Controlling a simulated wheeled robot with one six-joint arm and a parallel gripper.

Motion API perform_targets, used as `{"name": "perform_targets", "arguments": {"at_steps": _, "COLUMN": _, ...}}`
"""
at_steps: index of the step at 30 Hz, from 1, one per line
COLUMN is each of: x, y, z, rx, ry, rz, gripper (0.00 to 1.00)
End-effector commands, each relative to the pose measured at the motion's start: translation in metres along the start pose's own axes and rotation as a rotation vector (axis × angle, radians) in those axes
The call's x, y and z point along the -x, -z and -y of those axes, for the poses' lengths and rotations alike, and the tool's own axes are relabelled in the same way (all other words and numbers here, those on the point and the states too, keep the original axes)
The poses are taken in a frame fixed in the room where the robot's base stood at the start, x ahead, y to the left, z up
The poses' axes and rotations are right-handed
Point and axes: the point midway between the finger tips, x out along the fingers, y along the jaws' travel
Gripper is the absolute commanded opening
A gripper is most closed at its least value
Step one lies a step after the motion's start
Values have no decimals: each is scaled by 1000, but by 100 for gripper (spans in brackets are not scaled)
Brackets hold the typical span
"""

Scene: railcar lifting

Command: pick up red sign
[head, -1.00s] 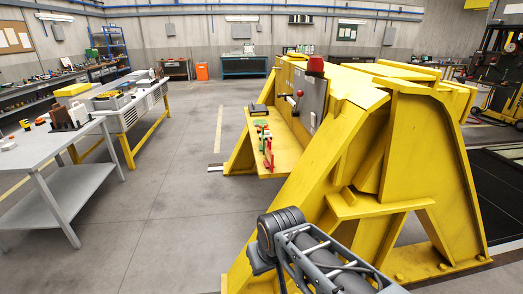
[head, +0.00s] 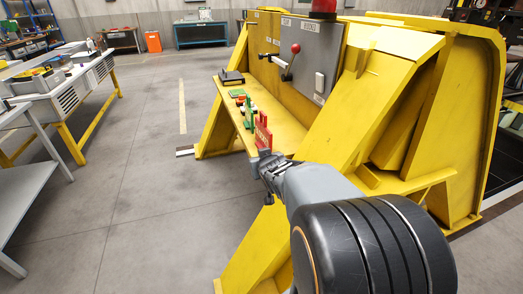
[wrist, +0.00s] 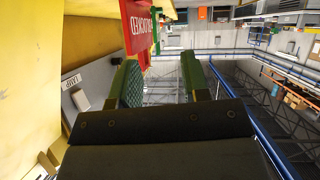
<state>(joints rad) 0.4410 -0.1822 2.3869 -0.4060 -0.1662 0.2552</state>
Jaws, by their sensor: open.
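The red sign (head: 263,132) stands on the yellow ledge (head: 285,133) of the yellow lifting frame, at its near end. It also shows in the wrist view (wrist: 138,24) at the top, with white lettering, beyond the left finger. My gripper (head: 266,160) is just in front of the sign in the head view, hiding its lower part. In the wrist view my gripper (wrist: 161,78) is open, with two dark green padded fingers and nothing between them. The sign lies outside the gap, up and left; whether a finger touches it I cannot tell.
A green sign (head: 249,112) stands just behind the red one. A dark box (head: 232,78) sits at the ledge's far end. A grey control panel (head: 303,52) with a red-knobbed lever (head: 292,58) rises beside the ledge.

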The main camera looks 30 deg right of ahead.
Motion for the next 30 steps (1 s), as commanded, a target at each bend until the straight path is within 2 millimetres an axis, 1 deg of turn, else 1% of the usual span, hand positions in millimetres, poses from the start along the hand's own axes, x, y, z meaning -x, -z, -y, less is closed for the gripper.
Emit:
{"name": "perform_targets", "arguments": {"at_steps": 1, "x": -23, "y": -19, "z": -15, "rx": -12, "ry": -7, "rz": -63, "gripper": 43}}
{"name": "perform_targets", "arguments": {"at_steps": 3, "x": -40, "y": -24, "z": -30, "rx": -23, "ry": 6, "rz": -162, "gripper": 43}}
{"name": "perform_targets", "arguments": {"at_steps": 7, "x": -59, "y": -34, "z": -52, "rx": -40, "ry": 50, "rz": -310, "gripper": 43}}
{"name": "perform_targets", "arguments": {"at_steps": 12, "x": -68, "y": -44, "z": -67, "rx": -58, "ry": 108, "rz": -430, "gripper": 43}}
{"name": "perform_targets", "arguments": {"at_steps": 17, "x": -78, "y": -43, "z": -71, "rx": -67, "ry": 140, "rz": -479, "gripper": 43}}
{"name": "perform_targets", "arguments": {"at_steps": 24, "x": -114, "y": -22, "z": -66, "rx": -67, "ry": 148, "rz": -489, "gripper": 43}}
{"name": "perform_targets", "arguments": {"at_steps": 30, "x": -136, "y": -10, "z": -63, "rx": -68, "ry": 145, "rz": -487, "gripper": 43}}
